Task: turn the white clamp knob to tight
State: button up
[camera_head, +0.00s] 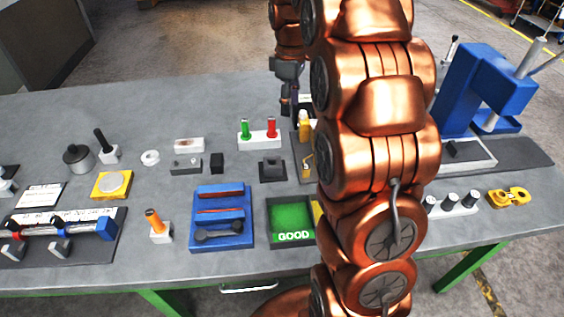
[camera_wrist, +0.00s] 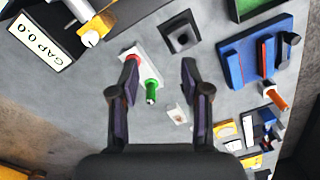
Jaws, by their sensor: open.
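A small white knob-like part (camera_wrist: 91,39) sits at the end of a yellow piece beside the GAP 0.0 sign (camera_wrist: 45,42) in the wrist view. I cannot tell for certain that it is the clamp knob, nor read its setting. The gripper also shows at the back (camera_head: 289,106).
The blue tray (camera_head: 222,240), the green GOOD tray (camera_head: 291,236) and a dark square block (camera_head: 272,168) stand near the middle. A tall blue press (camera_head: 468,92) stands at the right. The back left of the grey table (camera_head: 60,115) is clear.

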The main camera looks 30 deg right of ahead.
jog(key=s+a+m, duration=0.2)
jog(key=s+a, duration=0.3)
jog(key=s, duration=0.3)
jog(key=s+a+f+m, duration=0.1)
jog(key=s+a+m, duration=0.1)
jog(key=s+a, duration=0.4)
jog(key=shift+s+a+g, duration=0.25)
jog(key=shift+s+g, duration=0.15)
jog(key=shift+s, duration=0.7)
jog(key=shift+f, duration=0.1)
jog(key=s+a+f+m, duration=0.2)
jog(key=s, duration=0.5)
jog(key=s+a+f+m, duration=0.2)
jog(key=s+f, duration=0.1)
jog(key=s, duration=0.5)
jog(key=shift+s+a+f+g, duration=0.15)
jog(key=shift+s+a+g, duration=0.05)
jog(key=shift+s+g, duration=0.1)
